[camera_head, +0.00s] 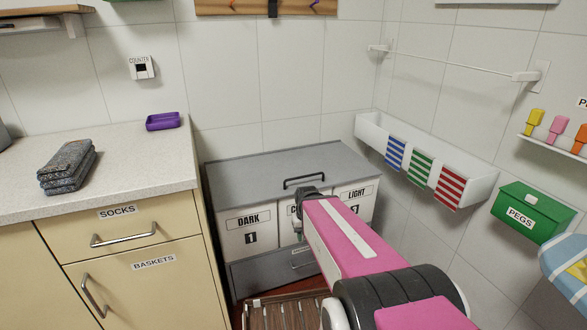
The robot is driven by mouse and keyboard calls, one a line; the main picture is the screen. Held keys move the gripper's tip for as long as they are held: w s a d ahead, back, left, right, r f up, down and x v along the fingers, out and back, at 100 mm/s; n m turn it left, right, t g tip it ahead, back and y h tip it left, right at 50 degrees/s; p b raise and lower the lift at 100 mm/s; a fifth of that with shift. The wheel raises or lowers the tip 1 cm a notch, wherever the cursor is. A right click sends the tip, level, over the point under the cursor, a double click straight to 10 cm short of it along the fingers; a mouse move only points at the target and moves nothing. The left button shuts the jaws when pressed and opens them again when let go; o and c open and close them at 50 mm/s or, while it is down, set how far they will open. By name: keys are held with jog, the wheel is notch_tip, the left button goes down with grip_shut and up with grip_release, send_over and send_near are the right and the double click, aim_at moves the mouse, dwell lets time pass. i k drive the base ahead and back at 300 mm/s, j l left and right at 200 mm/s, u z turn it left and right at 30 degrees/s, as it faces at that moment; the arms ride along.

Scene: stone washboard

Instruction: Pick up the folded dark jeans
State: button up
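The folded dark jeans (68,167) lie as a grey-blue stack on the pale speckled countertop (140,165) at the left. Nothing covers them. My pink arm reaches up from the bottom right. My gripper (298,222) is at its far end, in front of the grey laundry sorter, well to the right of the jeans and apart from them. It is small, dark and mostly hidden by the arm, so its fingers do not show clearly.
A purple tray (163,121) sits at the counter's back right. Below are a SOCKS drawer (117,226) and a BASKETS door (155,285). The grey-lidded sorter (240,170) stands right of the counter. A white trough (480,187) and a green PEGS box (530,211) are on the right wall.

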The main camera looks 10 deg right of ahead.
aim_at(65, 171)
jog(key=u, duration=1.35)
jog(key=k+j+z, duration=0.1)
jog(key=j, duration=0.5)
jog(key=k+j+z, duration=0.4)
jog(key=z, duration=0.2)
jog(key=k+j+z, duration=0.3)
jog(key=z, duration=0.2)
jog(key=j, duration=0.1)
